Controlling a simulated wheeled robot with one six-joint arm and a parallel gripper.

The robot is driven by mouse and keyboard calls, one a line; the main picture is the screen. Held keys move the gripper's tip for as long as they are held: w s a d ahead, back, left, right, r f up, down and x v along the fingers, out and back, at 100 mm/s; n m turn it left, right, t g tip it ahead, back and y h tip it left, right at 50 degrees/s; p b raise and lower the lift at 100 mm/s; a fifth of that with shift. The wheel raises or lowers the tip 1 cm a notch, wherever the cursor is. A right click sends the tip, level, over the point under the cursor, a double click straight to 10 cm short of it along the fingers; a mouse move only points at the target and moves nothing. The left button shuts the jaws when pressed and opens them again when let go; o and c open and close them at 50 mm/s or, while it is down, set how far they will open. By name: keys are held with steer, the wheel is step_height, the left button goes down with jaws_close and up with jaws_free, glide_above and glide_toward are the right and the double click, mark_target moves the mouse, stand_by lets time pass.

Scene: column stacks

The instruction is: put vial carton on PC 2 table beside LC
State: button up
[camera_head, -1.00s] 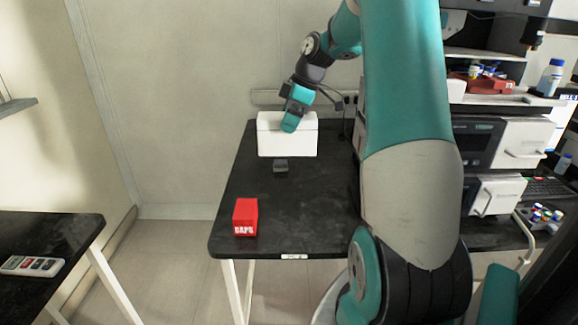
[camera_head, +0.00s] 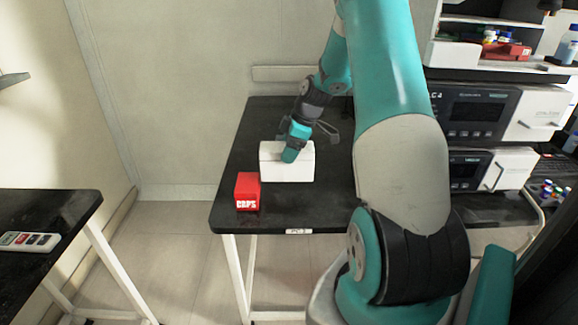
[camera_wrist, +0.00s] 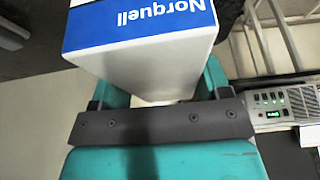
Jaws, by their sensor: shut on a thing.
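The vial carton is a white box (camera_head: 287,170) over the black table in the head view. In the wrist view the carton (camera_wrist: 155,70) shows a blue "Norquell" label between the fingers. My gripper (camera_head: 292,152) reaches down onto the carton and is shut on it. I cannot tell whether its underside touches the tabletop. The black table (camera_head: 270,215) carries a front label that appears to read "PC 2". The LC stack (camera_head: 482,115), dark and white instrument modules, stands to the right, partly hidden by my arm.
A red CAPS box (camera_head: 248,191) stands just left and in front of the carton. Another dark table (camera_head: 50,212) at left holds a remote-like device (camera_head: 28,240). Bare tabletop shows in front of the carton and to its right, up to my arm.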

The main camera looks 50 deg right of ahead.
mark_target(289, 167)
steer(key=shift+f, duration=3)
steer(key=shift+f, duration=0.1)
steer(key=o, duration=1.2)
steer(key=shift+o, duration=0.2)
